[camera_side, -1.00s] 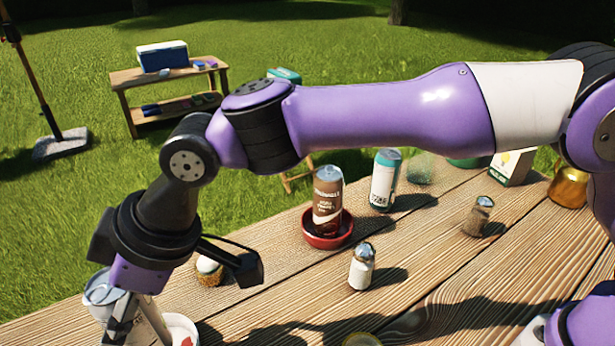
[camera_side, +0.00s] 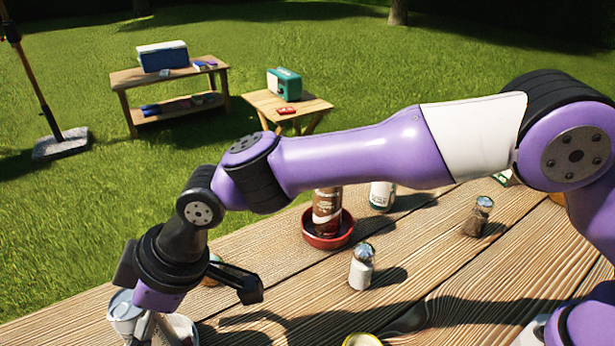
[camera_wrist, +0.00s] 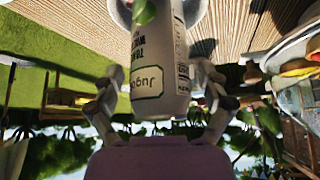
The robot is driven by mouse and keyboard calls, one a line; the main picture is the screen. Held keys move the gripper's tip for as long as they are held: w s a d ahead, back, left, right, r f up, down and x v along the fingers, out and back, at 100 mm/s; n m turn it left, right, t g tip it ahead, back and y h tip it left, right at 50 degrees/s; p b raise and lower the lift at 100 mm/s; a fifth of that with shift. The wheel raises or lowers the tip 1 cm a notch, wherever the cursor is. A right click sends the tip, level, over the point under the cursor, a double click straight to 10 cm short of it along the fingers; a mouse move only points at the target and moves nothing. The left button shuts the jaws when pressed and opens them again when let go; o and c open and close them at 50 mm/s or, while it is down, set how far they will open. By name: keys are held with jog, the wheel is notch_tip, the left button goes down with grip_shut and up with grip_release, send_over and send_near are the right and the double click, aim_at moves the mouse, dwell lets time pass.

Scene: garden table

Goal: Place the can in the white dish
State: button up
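A white can with a green-edged label (camera_wrist: 160,62) sits between the two fingers of my gripper (camera_wrist: 160,90) in the wrist view, which looks upside down. In the side view, the can's silvery top (camera_side: 124,304) shows at the lower left beside my gripper (camera_side: 148,330). The fingers look shut on the can. Its lower part is cut off by the picture edge. Part of the white dish (camera_side: 188,329) shows just right of my gripper, mostly hidden. I cannot tell whether the can touches the dish.
A brown can (camera_side: 326,212) stands in a red dish (camera_side: 328,240). A white-and-green can (camera_side: 382,195) is behind it. Two shakers (camera_side: 361,268) (camera_side: 477,216) stand on the wooden table (camera_side: 440,270). A yellow-rimmed item (camera_side: 362,341) is at the front. Bare planks lie between them.

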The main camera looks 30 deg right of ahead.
dwell(0.3)
jog(key=shift+r, duration=0.3)
jog(key=v, duration=1.2)
jog(key=w+d+r+m+t+h, duration=0.1)
jog(key=d+m, duration=0.1)
jog(key=d, duration=0.5)
jog(key=w+d+r+m+t+h, duration=0.1)
jog(key=d+r+m, duration=0.1)
jog(key=d, duration=0.4)
jog(key=s+d+f+m+h, duration=0.1)
jog(key=s+d+m, duration=0.2)
jog(key=d, duration=0.4)
jog(key=s+d+f+m+h, duration=0.1)
jog(key=s+d+m, duration=0.2)
jog(key=d, duration=0.5)
jog(key=s+d+f+m+t+h, duration=0.1)
jog(key=s+d+f+m+h, duration=0.1)
jog(key=s+d, duration=0.3)
jog(key=d+m, duration=0.1)
jog(key=d, duration=0.1)
jog(key=shift+s+d+m, duration=0.15)
jog(key=shift+d+m, duration=0.15)
jog(key=shift+d, duration=0.1)
